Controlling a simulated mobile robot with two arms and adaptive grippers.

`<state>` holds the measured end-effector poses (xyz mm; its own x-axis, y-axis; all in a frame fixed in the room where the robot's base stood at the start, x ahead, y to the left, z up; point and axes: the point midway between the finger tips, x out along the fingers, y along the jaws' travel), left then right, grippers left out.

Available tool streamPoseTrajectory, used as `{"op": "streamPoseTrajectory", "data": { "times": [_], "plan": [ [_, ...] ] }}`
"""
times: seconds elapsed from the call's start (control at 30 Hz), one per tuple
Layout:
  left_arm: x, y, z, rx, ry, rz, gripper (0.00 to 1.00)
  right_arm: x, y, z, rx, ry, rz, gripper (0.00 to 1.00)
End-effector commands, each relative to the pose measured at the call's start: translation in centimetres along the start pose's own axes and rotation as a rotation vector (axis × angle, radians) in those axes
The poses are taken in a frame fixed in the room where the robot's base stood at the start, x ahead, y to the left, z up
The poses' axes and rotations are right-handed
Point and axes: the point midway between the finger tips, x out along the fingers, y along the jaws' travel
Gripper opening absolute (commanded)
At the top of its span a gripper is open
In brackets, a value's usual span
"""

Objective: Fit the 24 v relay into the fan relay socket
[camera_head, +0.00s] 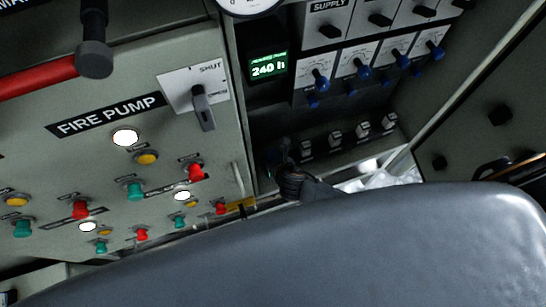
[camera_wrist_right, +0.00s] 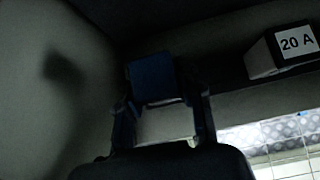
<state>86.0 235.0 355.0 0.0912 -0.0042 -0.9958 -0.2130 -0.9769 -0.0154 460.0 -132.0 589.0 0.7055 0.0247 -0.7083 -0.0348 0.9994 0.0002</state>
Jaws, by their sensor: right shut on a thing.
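In the right wrist view, my right gripper (camera_wrist_right: 163,112) is shut on a block with a dark blue face (camera_wrist_right: 153,78) and a paler grey part (camera_wrist_right: 165,124) between the fingers. It is probably the 24 V relay, but no marking is legible on it. In the head view, the dark end of my right arm (camera_head: 297,183) shows small, below the row of small switches, and what it holds cannot be made out there. The fan relay socket cannot be picked out in either view. My left gripper is not in view.
A box labelled 20 A (camera_wrist_right: 283,50) stands right of the held block. A pale wall (camera_wrist_right: 45,75) is close on the left. The head view shows the fire pump panel (camera_head: 50,160), a 240 display (camera_head: 268,67) and blue-tipped levers (camera_head: 362,70). My grey arm covers the lower part.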

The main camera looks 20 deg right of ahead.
Motion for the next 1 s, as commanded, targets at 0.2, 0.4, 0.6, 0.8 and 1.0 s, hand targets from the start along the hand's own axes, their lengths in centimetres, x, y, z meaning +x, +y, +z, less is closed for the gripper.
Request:
{"op": "streamPoseTrajectory", "data": {
  "times": [0.2, 0.4, 0.6, 0.8, 1.0],
  "plan": [
    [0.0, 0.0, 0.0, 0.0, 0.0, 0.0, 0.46, 0.0, 0.0, 0.1, 0.0, -0.001, 0.0, 0.57],
    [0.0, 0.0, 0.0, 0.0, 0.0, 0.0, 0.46, 0.0, 0.0, 0.0, 0.0, 0.0, 0.0, 0.63],
    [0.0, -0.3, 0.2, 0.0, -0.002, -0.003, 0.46, -0.3, 0.0, 0.0, 0.0, 0.0, 0.0, 0.63],
    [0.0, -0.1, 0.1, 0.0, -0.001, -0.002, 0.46, -2.4, 0.0, 0.0, -0.001, -0.001, 0.002, 0.63],
    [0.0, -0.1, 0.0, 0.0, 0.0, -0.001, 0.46, -6.3, 0.0, -0.1, -0.001, 0.0, 0.002, 0.63]
  ]
}}
